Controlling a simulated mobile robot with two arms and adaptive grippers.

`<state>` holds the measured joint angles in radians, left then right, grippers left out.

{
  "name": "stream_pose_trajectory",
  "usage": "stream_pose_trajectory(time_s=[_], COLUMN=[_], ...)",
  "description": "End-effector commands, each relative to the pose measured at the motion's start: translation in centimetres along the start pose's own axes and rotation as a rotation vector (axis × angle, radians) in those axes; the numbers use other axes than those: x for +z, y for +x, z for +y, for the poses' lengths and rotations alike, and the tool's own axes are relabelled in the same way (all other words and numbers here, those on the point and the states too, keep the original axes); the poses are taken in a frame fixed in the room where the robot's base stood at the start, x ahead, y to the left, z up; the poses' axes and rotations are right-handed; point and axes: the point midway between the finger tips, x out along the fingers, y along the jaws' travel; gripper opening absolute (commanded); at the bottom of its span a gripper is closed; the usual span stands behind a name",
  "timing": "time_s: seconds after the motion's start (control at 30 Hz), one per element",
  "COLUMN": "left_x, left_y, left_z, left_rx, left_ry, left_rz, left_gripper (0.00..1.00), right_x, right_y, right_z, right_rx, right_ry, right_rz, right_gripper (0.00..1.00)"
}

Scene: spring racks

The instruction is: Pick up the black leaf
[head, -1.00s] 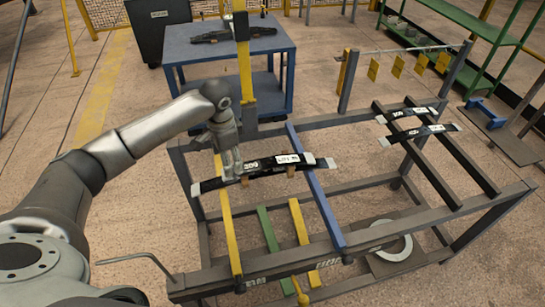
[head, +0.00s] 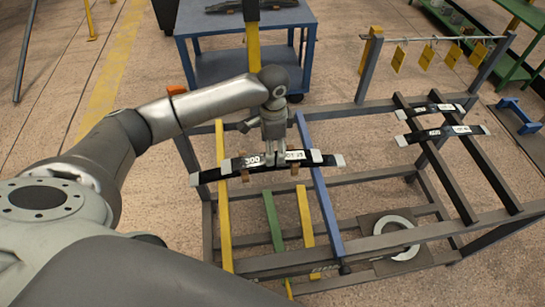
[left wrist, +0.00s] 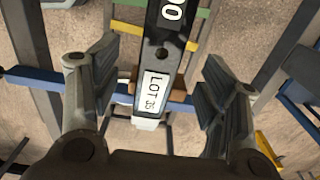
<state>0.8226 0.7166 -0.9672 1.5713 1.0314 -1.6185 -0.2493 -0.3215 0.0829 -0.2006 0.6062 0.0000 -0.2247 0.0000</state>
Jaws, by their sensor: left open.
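A black leaf (head: 222,173) with pale ends and white labels lies across the rack's yellow and blue bars, resting by small brown blocks. Gaps show on both sides. The fingers hide part of the leaf in the head view. My right gripper is not in view.
Two more black leaves (head: 430,110) lie on dark rails at the right of the grey rack (head: 385,240). A blue cart (head: 190,22) stands behind. Yellow tags (head: 399,56) hang from a rod. A pale ring (head: 396,238) lies on the lower shelf.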

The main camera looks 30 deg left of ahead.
Motion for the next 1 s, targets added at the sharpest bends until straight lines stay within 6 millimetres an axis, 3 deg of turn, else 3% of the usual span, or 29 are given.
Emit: stream_pose_trajectory(time_s=[0.1, 0.23, 0.53, 0.7, 0.97, 1.0], left_x=[0.2, 0.2, 0.2, 0.2, 0.2, 0.1], left_y=[1.7, 3.5, 4.1, 4.1, 4.1, 3.9], left_z=[-0.1, -0.1, -0.2, -0.2, -0.2, -0.3], left_rx=[0.004, 0.002, 0.0, 0.0, -0.001, -0.003], left_ry=[-0.001, -0.001, 0.001, 0.001, 0.0, 0.0], left_rz=[-0.005, -0.003, -0.001, -0.001, -0.001, 0.002], left_gripper=[0.68, 0.68, 0.68, 0.47, 0.14, 0.14], right_x=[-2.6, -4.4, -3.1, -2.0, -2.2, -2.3], right_y=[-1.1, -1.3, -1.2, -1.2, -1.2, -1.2], right_z=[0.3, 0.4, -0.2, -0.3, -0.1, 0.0], right_rx=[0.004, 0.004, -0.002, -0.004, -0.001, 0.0], right_ry=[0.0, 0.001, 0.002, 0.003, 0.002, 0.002], right_rz=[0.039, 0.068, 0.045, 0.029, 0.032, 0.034], right_gripper=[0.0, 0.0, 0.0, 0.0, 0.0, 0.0])
